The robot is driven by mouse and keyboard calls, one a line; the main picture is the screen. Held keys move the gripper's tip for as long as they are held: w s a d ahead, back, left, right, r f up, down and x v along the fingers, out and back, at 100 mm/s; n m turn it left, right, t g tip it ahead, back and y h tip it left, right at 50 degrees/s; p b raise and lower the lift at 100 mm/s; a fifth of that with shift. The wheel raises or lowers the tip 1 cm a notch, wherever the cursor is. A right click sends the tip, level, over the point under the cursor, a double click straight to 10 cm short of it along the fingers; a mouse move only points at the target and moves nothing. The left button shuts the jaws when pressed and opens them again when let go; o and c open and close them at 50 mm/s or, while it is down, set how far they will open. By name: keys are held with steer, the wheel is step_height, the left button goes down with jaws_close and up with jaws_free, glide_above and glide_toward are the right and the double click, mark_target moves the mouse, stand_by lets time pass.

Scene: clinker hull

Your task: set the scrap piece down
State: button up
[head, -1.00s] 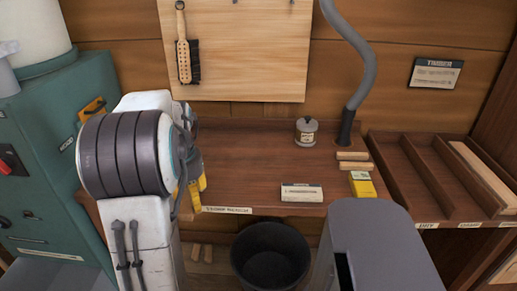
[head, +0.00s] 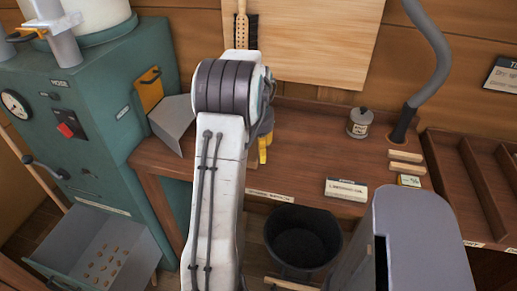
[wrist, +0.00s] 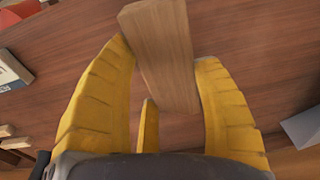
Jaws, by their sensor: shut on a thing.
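The scrap piece (wrist: 160,45) is a pale wooden block. In the wrist view it sits between the yellow fingers of my gripper (wrist: 165,68), which are shut on it. It is tilted in the picture, with brown bench top (wrist: 235,45) behind it. I cannot tell whether it touches the bench. In the head view my gripper (head: 264,148) shows only as a bit of yellow beside my arm, over the left part of the bench (head: 310,155). My arm hides the scrap piece there.
A green machine (head: 85,110) with a grey chute (head: 175,122) stands left. A black bucket (head: 300,240) stands in front. Bench between chute and tin looks mostly clear.

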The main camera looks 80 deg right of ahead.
mark_target(257, 145)
steer(key=shift+w+d+f+p, duration=0.25)
steer(key=shift+d+f+p, duration=0.2)
steer(key=shift+d, duration=0.25)
steer(key=shift+w+d+f+p, duration=0.25)
steer(key=shift+d+f+p, duration=0.15)
steer(key=shift+d, duration=0.3)
step_height(257, 145, down, 3)
steer(key=p, duration=0.3)
steer(key=shift+f+p, duration=0.4)
steer(key=shift+f, duration=0.2)
steer(key=o, duration=1.2)
steer(key=shift+f, duration=0.1)
